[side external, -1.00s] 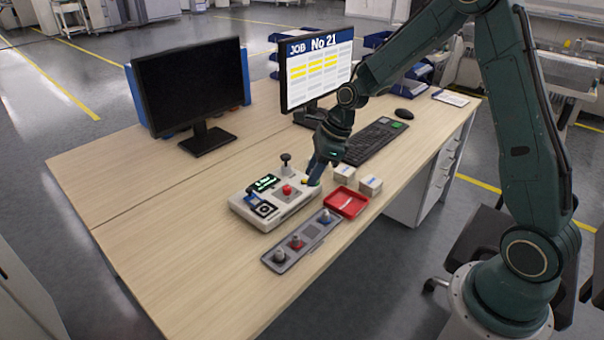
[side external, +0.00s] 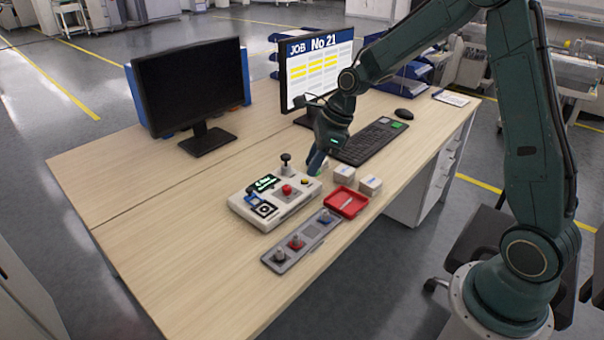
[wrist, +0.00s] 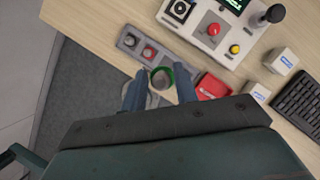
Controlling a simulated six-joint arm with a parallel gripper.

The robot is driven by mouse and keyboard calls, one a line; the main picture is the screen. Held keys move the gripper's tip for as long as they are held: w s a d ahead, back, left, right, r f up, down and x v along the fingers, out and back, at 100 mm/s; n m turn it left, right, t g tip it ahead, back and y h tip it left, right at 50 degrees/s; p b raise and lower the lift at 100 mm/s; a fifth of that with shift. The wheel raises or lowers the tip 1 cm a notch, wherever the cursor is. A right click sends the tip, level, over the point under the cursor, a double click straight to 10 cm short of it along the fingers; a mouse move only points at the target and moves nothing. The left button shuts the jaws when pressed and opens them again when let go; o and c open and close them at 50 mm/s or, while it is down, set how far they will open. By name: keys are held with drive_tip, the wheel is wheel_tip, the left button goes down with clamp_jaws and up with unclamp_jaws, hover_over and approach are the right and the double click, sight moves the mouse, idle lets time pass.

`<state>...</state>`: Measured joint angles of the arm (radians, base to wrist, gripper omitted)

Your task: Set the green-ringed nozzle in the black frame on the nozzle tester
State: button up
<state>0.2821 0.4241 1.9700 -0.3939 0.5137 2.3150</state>
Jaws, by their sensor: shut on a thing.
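My gripper (wrist: 160,70) is shut on the green-ringed nozzle (wrist: 162,77), which shows between the two fingers in the wrist view. In the side view my gripper (side external: 317,162) is in the air near the right end of the nozzle tester, and the nozzle is mostly hidden there. The pale nozzle tester (side external: 291,207) lies on the desk with a red button, a yellow button and a black knob. The black frame (side external: 265,209), a square with a round mark inside, is on its near left part. In the wrist view the frame (wrist: 181,9) is at the top edge, apart from the nozzle.
A grey nozzle holder (side external: 285,262) with several nozzles lies in front of the tester. A red tray (side external: 346,203) and two small white boxes (side external: 370,186) are to the right. A keyboard (side external: 372,141) and two monitors (side external: 192,84) stand behind. The desk's left part is clear.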

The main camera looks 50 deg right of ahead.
idle(0.5)
drive_tip(key=w+a+f, duration=0.2)
drive_tip(key=w+f, duration=0.2)
drive_tip(key=w, duration=0.2)
drive_tip(key=w+a+f, duration=0.3)
drive_tip(key=w+f, duration=0.2)
drive_tip(key=w, duration=0.2)
drive_tip(key=shift+w+f, duration=0.25)
drive_tip(key=shift+w, duration=0.05)
drive_tip(key=shift+f, duration=0.2)
drive_tip(key=shift+f, duration=2.8)
drive_tip(key=shift+f, duration=0.2)
drive_tip(key=o, duration=1)
drive_tip(key=shift+d, duration=0.1)
drive_tip(key=shift+o, duration=0.2)
drive_tip(key=shift+r, duration=0.1)
